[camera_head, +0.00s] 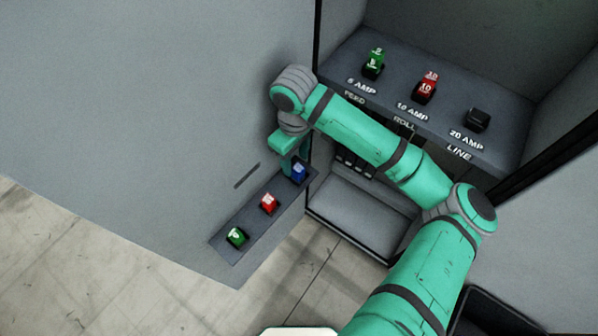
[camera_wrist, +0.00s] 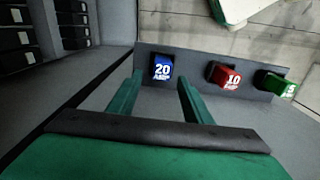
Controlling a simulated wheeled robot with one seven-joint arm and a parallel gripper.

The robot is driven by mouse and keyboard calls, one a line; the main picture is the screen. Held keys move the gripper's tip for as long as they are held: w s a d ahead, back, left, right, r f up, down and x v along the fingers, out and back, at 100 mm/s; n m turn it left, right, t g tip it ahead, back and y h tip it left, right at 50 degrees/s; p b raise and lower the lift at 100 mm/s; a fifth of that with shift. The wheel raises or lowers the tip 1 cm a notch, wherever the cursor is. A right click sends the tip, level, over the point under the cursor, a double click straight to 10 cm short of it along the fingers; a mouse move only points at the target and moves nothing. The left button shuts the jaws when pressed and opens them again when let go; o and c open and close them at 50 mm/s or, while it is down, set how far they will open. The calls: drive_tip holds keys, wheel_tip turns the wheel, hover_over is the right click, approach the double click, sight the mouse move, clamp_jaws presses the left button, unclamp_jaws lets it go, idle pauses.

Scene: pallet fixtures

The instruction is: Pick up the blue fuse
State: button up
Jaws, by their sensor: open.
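The blue fuse (camera_head: 298,172), marked 20 AMP, sits at the upper right end of a dark strip shelf (camera_head: 224,243) in the head view. It also shows in the wrist view (camera_wrist: 162,67), upright and uncovered. My gripper (camera_head: 290,160) is close to the blue fuse in the head view. In the wrist view my gripper (camera_wrist: 160,82) is open, with its two green fingers apart and the blue fuse ahead, in line with the gap between the fingertips. Nothing shows held. I cannot tell how far the fingertips are from the fuse.
A red 10 fuse (camera_head: 268,203) and a green fuse (camera_head: 236,237) stand on the same strip. A panel at upper right holds a green fuse (camera_head: 374,64), a red fuse (camera_head: 426,88) and an empty-looking black 20 AMP socket (camera_head: 478,119). The cabinet wall (camera_head: 150,110) lies left.

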sight(295, 165)
drive_tip(key=shift+s+f, duration=0.1)
drive_tip(key=shift+f, duration=1.6)
clamp_jaws()
drive_tip(key=shift+r, duration=0.15)
